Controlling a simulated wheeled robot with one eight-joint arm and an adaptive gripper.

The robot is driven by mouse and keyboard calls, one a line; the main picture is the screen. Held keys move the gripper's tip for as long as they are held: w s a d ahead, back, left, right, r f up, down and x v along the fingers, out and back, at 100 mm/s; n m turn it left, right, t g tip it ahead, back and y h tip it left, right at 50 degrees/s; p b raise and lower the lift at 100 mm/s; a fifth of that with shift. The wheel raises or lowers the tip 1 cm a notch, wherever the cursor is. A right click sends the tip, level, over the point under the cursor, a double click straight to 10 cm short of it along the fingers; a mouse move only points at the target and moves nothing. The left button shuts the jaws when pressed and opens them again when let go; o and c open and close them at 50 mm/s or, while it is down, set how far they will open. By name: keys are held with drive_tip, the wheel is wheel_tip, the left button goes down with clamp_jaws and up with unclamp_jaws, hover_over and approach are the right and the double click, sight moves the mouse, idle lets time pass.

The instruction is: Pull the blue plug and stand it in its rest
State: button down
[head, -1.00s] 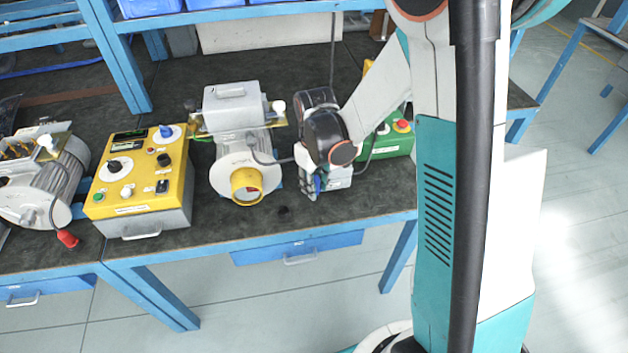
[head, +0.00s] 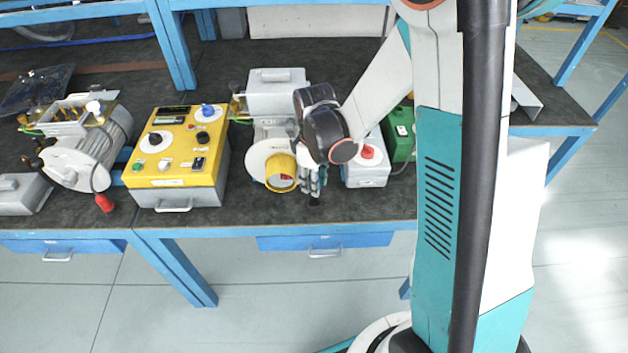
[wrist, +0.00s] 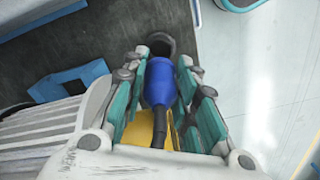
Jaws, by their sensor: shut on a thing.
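My gripper (head: 312,182) is low over the front of the bench, between the blower's yellow-ringed outlet and the grey-white box. In the wrist view my gripper (wrist: 164,64) is shut on the blue plug (wrist: 158,84), one finger on each side. The plug's dark cable (wrist: 159,132) runs back towards the wrist. Beyond the plug's far end is a dark round cup (wrist: 158,41), apparently the rest, on the bench. It also shows as a dark spot under the fingers in the head view (head: 313,203). I cannot tell whether the plug's end is inside it or above it.
The blower's yellow outlet (head: 281,174) is close on the left of my gripper. The grey-white box (head: 366,177) with a red round part is on the right, a green box (head: 401,143) behind it. A yellow control box (head: 176,165) stands further left. The bench's front edge is near.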

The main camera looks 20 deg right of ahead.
drive_tip(key=shift+f+b, duration=1.8)
drive_tip(key=shift+f, duration=0.4)
drive_tip(key=shift+f+b, duration=1)
drive_tip(key=c, duration=1.2)
unclamp_jaws()
wheel_tip(320, 180, up, 12)
drive_tip(key=shift+s+r, duration=0.1)
